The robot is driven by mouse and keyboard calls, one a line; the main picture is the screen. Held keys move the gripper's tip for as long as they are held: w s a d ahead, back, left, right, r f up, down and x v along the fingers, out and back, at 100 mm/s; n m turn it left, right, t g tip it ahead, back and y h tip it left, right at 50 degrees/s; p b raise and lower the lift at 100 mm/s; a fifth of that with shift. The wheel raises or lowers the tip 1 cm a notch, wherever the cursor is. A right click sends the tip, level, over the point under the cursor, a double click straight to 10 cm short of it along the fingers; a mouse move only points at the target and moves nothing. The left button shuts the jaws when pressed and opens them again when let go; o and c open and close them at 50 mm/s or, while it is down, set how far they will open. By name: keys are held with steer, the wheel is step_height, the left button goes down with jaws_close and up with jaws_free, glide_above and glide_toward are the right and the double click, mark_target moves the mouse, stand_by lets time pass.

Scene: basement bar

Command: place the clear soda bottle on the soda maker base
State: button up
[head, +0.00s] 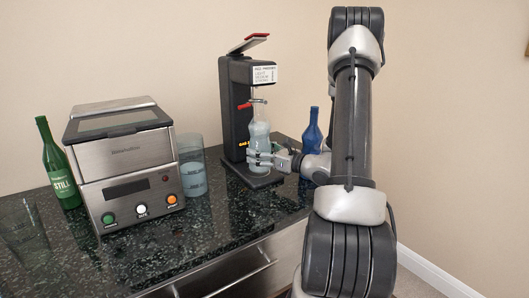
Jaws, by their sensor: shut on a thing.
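The clear soda bottle (260,134) stands upright at the black soda maker (233,100), below its head. The soda maker base (258,183) is a flat dark plate under the bottle. The bottle's bottom appears at or just above the plate; I cannot tell if it touches. My gripper (262,160) comes in from the right and is shut around the lower part of the bottle. Its fingers hide part of the bottle there.
A silver appliance (130,165) with buttons stands at the left. A green bottle (60,170), a bluish glass (192,172) and a clear glass (22,228) are near it. A blue bottle (312,133) stands behind my arm. The dark counter (215,235) is clear in front.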

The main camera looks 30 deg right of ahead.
steer(key=shift+w+f, duration=0.75)
steer(key=shift+w, duration=0.15)
steer(key=shift+f, duration=0.1)
steer(key=o, duration=1.9)
steer(key=shift+f, duration=0.1)
steer(key=shift+c, duration=0.2)
steer(key=shift+s+r, duration=0.1)
steer(key=shift+r, duration=0.1)
steer(key=v, duration=0.7)
steer(key=shift+s, duration=0.2)
steer(key=shift+s, duration=0.1)
